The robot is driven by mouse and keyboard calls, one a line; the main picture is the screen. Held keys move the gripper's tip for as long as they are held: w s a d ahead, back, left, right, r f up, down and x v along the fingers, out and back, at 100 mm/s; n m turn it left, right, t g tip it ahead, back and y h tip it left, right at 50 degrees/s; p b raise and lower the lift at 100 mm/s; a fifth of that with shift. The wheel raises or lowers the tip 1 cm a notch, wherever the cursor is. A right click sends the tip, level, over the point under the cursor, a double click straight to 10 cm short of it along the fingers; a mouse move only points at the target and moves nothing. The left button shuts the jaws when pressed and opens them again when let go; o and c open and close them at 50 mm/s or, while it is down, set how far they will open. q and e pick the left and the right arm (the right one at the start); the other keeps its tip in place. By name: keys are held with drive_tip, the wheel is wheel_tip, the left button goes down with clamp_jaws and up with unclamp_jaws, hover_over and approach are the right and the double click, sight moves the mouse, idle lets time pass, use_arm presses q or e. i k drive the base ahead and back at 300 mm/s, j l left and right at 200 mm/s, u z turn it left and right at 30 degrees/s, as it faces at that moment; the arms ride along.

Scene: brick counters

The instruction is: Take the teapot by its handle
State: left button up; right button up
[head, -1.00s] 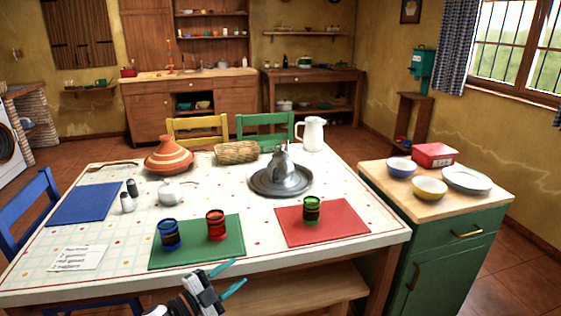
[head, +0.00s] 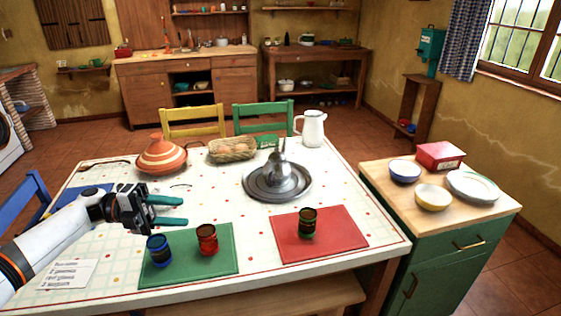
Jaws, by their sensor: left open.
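The silver teapot (head: 277,174) stands upright on a round metal tray (head: 259,192) in the right middle of the table. Its handle is too small to make out clearly. My left gripper (head: 185,211) is open and empty, its teal fingers pointing right toward the teapot. It is above the table, left of the tray and apart from it, behind the blue and red glasses. My right gripper is not in view.
A blue glass (head: 158,251) and a red glass (head: 207,239) stand on a green mat (head: 222,263). A green glass (head: 307,222) stands on a red mat (head: 345,240). A tagine (head: 161,157), a bread basket (head: 232,150) and a white pitcher (head: 313,130) stand farther back.

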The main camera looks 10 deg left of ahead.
sight(276, 171)
drive_tip(key=i, duration=1.6)
